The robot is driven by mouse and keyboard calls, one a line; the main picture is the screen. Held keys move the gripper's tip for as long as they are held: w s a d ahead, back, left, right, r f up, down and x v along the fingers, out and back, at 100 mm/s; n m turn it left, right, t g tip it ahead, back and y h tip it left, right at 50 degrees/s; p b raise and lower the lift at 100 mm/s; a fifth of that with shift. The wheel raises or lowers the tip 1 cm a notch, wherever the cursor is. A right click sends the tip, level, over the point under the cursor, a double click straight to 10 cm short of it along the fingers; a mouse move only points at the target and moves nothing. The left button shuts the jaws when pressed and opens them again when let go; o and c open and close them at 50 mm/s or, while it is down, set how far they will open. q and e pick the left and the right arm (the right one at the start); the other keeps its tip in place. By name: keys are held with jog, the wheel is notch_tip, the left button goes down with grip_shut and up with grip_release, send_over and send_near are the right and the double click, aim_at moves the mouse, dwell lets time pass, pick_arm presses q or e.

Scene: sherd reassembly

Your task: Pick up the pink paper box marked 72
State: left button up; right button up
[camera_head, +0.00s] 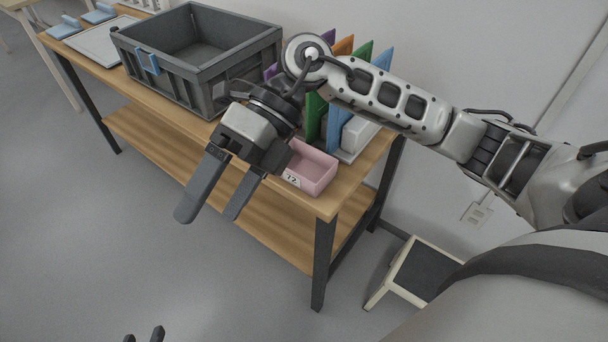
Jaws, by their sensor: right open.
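The pink paper box (316,179) sits open-topped near the front right corner of the wooden table. A white label on its front bears small digits that look like 72 but are hard to read. Its left part is partly hidden behind my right gripper. My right gripper (209,216) is open and empty, with its fingers pointing down to the left, in front of the table edge and left of the box in the picture. My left gripper (144,337) shows only its two fingertips at the bottom edge; they are apart with nothing seen between them.
A grey crate (133,65) with a blue clip stands on the table (176,108). Coloured upright dividers (314,118) stand behind the box, under my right arm. A white tray (92,45) lies at the far left. A step stool (383,290) stands on the floor at right.

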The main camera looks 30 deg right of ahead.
aim_at(304, 167)
jog(key=w+d+m+t+h+b, duration=0.1)
jog(key=w+d+t+h, duration=0.15)
jog(key=d+h, duration=0.55)
jog(key=w+d+m+t+h+b, duration=0.1)
jog(key=w+d+t+h, duration=0.2)
jog(key=d, duration=0.8)
jog(key=shift+g, duration=0.65)
jog(key=f, duration=0.2)
jog(key=w+f+b, duration=0.1)
jog(key=f, duration=0.2)
jog(key=d+f, duration=0.1)
jog(key=f, duration=0.2)
jog(key=shift+w+f, duration=0.2)
jog(key=shift+w+d+f+b, duration=0.1)
jog(key=shift+d+f+b, duration=0.1)
jog(key=shift+f, duration=1.4)
jog(key=shift+w+d+f+b, duration=0.1)
jog(key=shift+f+b, duration=0.1)
jog(key=shift+f, duration=1.4)
jog(key=c, duration=1.1)
